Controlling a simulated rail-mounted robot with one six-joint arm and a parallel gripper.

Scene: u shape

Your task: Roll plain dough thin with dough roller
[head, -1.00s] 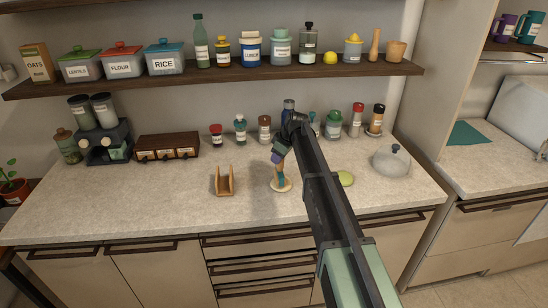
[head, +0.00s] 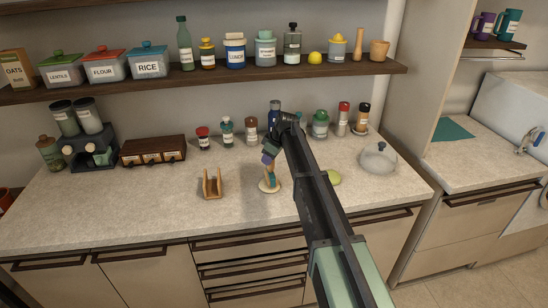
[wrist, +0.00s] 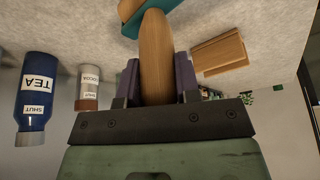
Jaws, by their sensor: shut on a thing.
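My gripper (head: 269,161) points down over the counter, and in the wrist view its purple fingers (wrist: 157,78) are shut on the wooden handle of the dough roller (wrist: 154,45). The roller's teal end (wrist: 132,14) is partly cut off at the top there. In the head view the teal part of the roller (head: 271,178) is at the pale round plain dough (head: 263,189), which lies flat on the counter. Whether they touch is hard to tell. A flat green round piece (head: 333,177) lies right of my arm.
An empty-looking wooden stand (head: 212,184) is left of the dough. Jars, a spice rack (head: 153,149) and a dispenser (head: 90,145) line the back. A glass dome (head: 379,159) stands at right. A loaded shelf (head: 210,77) overhangs the back; the front left counter is clear.

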